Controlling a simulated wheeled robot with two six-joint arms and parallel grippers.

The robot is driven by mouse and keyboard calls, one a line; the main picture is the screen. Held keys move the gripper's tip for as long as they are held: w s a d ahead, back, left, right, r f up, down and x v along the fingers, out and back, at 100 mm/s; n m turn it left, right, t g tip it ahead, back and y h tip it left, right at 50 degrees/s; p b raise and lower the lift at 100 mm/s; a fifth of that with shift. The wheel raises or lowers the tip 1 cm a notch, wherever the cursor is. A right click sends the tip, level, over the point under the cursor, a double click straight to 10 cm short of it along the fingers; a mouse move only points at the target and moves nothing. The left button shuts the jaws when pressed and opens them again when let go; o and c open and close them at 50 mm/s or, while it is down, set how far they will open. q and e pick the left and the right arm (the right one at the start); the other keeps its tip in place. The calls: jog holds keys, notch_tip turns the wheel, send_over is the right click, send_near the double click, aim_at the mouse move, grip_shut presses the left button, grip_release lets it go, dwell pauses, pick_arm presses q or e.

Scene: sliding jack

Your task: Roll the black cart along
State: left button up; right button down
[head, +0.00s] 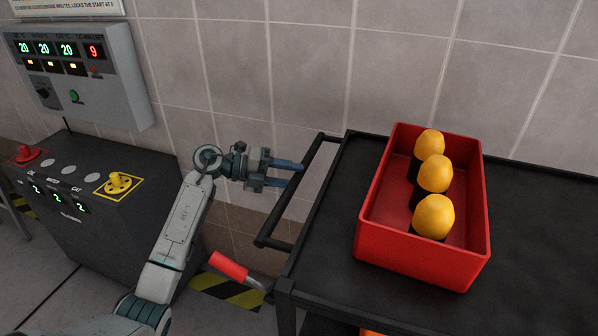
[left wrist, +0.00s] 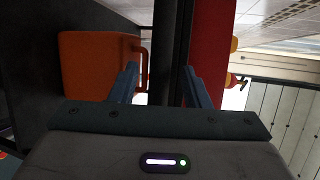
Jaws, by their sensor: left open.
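The black cart (head: 530,200) stands at the right in the head view, with a black push handle (head: 290,195) at its left end. My left gripper (head: 297,175) is open, its two blue fingers pointing right at the handle from just left of it. The fingertips look close to the bar, but I cannot tell whether they touch it. In the left wrist view the open fingers (left wrist: 162,87) show with a dark upright strip of the cart (left wrist: 173,35) between them in the picture. My right gripper is in neither view.
A red bin (head: 425,265) with three yellow-topped items (head: 434,173) stands on the cart. A red-gripped lever (head: 229,266) juts out below the handle. A dark control console (head: 110,225) and a grey wall panel (head: 85,75) are at left. Tiled wall runs behind.

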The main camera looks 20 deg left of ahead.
pick_arm(q)
jog(key=shift+x, duration=1.35)
grip_shut()
jog(key=shift+a, duration=0.15)
